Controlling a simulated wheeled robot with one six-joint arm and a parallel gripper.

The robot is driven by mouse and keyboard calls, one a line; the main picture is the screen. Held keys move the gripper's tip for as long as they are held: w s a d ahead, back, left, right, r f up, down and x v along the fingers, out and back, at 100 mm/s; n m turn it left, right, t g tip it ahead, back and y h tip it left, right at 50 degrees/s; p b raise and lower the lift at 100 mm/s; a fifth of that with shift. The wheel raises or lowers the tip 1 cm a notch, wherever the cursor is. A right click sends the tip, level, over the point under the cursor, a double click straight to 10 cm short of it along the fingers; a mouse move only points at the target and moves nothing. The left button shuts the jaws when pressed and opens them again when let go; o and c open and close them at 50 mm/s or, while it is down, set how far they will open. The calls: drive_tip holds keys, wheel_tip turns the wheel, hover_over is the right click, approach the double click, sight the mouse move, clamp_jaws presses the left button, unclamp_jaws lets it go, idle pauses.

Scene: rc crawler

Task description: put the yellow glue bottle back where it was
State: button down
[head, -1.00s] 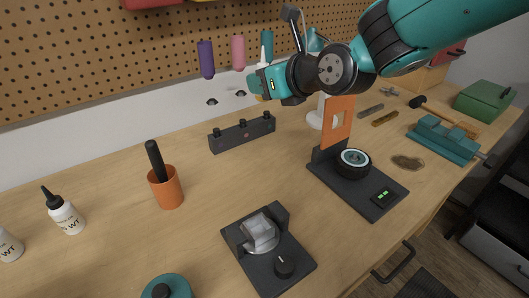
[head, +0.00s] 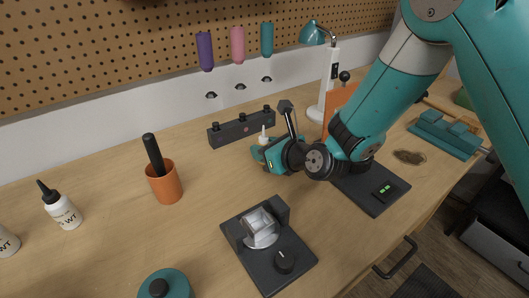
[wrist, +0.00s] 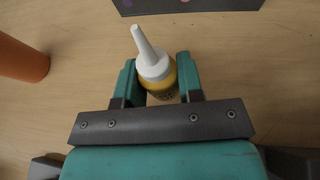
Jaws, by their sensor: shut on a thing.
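The yellow glue bottle (wrist: 158,82) with a white nozzle cap is between the two fingers of my gripper (wrist: 157,80) in the wrist view. My gripper is shut on it. In the head view my gripper (head: 262,150) is low over the middle of the bench, in front of the dark three-knob block. Only the bottle's white nozzle (head: 263,134) shows clearly there, and it points up. The bottle's base is hidden, so I cannot tell whether it touches the bench.
The dark block (head: 240,129) stands just behind my gripper. An orange cup (head: 165,186) with a black handle is to the left. A dark fixture (head: 270,250) with a dial is in front. Two white bottles (head: 63,212) stand at far left. Bare wood lies between cup and gripper.

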drive_tip(key=shift+f, duration=0.5)
drive_tip(key=c, duration=0.8)
unclamp_jaws()
drive_tip(key=shift+o, duration=0.2)
